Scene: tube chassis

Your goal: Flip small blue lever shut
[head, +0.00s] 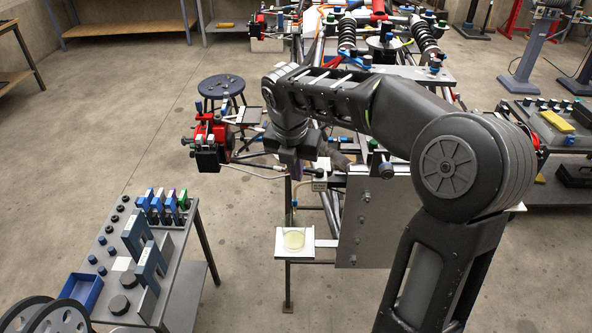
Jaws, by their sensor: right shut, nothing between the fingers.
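My right arm comes in from the right and reaches across the tube chassis (318,45). My arm hides part of the chassis. My left gripper is not in view.
A red and black wheel-hub assembly (208,140) sticks out left of my gripper. A grey plate (385,225) and a small white shelf with a round dish (294,240) are below. A tool cart (180,262) stands at left, a stool (221,87) behind.

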